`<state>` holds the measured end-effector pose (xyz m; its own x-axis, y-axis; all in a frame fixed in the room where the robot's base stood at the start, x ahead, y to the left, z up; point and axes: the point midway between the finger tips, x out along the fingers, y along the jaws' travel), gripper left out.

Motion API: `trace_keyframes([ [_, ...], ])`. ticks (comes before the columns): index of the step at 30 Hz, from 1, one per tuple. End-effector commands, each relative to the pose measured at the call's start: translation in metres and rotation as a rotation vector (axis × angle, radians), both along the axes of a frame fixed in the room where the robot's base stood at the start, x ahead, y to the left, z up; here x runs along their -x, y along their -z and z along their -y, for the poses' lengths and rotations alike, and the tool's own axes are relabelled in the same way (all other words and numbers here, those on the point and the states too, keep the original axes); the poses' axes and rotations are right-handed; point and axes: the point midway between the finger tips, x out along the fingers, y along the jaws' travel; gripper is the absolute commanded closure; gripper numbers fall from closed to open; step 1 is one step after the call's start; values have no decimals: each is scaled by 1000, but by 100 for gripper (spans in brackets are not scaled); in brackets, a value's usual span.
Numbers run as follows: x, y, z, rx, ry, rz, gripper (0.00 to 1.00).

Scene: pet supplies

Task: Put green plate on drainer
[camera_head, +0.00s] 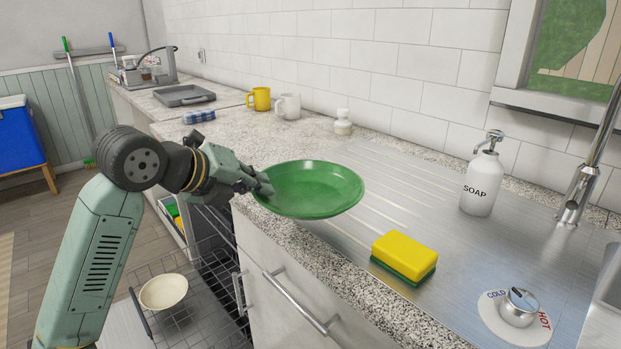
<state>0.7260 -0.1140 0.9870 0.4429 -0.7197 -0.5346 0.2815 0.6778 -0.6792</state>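The green plate (312,187) is round and shallow, at the middle of the view. My gripper (266,186) is at the plate's left rim, with its fingers shut on that rim. The plate looks roughly level with its face up, over the counter's front edge and the left part of the drainer. I cannot tell whether its underside touches the surface. The drainer (385,178) is the ribbed steel area left of the sink, partly hidden behind the plate.
A yellow and green sponge (404,256) and a white soap bottle (482,178) stand on the steel. The faucet (590,160) is at the right. Yellow (259,98) and white (288,106) mugs stand farther back. Below, an open dishwasher rack holds a cream bowl (163,291).

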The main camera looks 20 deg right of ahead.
Motion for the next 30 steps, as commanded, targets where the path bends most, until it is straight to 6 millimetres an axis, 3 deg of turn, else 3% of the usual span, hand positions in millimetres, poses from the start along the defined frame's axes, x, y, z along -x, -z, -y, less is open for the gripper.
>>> trace_keyframes([
  [9, -62, 3, 61, 3, 3, -3, 100],
  [15, -90, 8, 86, 4, 1, 0, 100],
  [20, -97, 13, 92, 3, 0, -1, 100],
  [30, -97, 46, 91, 4, 0, 1, 100],
])
